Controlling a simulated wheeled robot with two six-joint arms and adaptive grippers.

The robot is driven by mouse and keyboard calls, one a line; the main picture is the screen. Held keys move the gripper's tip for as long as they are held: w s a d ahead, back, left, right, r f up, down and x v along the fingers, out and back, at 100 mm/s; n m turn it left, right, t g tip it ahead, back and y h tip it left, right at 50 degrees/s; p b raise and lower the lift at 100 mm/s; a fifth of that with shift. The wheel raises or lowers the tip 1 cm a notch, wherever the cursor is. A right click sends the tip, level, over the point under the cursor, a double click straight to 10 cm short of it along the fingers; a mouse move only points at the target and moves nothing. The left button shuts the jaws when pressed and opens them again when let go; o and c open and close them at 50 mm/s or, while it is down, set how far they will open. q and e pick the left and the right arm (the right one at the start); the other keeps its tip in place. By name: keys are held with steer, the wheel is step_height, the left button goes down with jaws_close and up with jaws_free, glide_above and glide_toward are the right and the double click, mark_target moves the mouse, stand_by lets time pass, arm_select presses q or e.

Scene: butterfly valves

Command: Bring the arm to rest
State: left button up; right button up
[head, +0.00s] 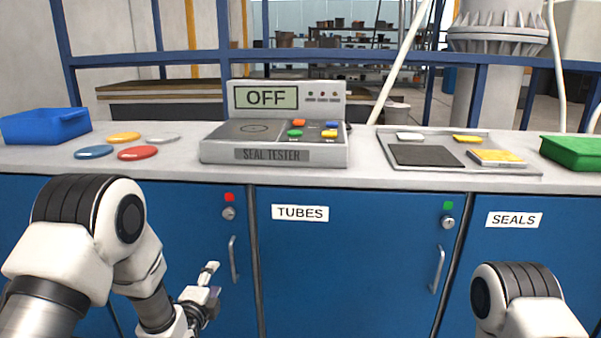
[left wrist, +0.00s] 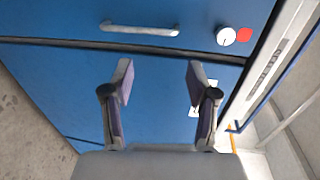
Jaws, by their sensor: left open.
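My left gripper (head: 207,290) is low in front of the blue cabinet doors, below the counter and to the left of the TUBES label. In the left wrist view its two fingers (left wrist: 158,85) are spread apart with nothing between them. Beyond them is a blue door with a metal handle (left wrist: 140,28), a round lock (left wrist: 226,36) and a red marker (left wrist: 244,35). The fingers appear apart from the handle. My right arm (head: 520,300) shows at the lower right of the head view; its gripper is out of the picture.
The counter (head: 360,170) holds a seal tester (head: 275,130) reading OFF, a blue bin (head: 45,126), several coloured discs (head: 137,153), a tray (head: 385,150) with flat pieces and a green bin (head: 572,152). Door handles (head: 234,259) (head: 438,270) stick out from the closed cabinet fronts.

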arm_select(q)
steer(key=s+f+n+g, duration=0.1)
steer(key=s+f+g, duration=0.1)
steer(key=s+f, duration=0.4)
steer(key=s+f+g, duration=0.2)
steer(key=s+f, duration=0.1)
steer(key=f, duration=0.5)
steer(key=s+f+n+g, duration=0.4)
steer(key=s+f+n, duration=0.15)
steer(key=s, duration=0.65)
steer(key=s+f+n+g, duration=0.45)
steer(key=s+f, duration=0.25)
steer(key=s, duration=0.5)
steer(key=s+n+g, duration=0.4)
steer(key=s+n, duration=0.2)
steer(key=s, duration=0.2)
step_height(320, 180, up, 25)
steer(key=n+p, duration=0.1)
steer(key=p, duration=2.3)
steer(key=shift+s+a+f+n+y, duration=0.2)
steer(key=shift+a+n+y, duration=0.1)
steer(key=shift+a+n, duration=0.1)
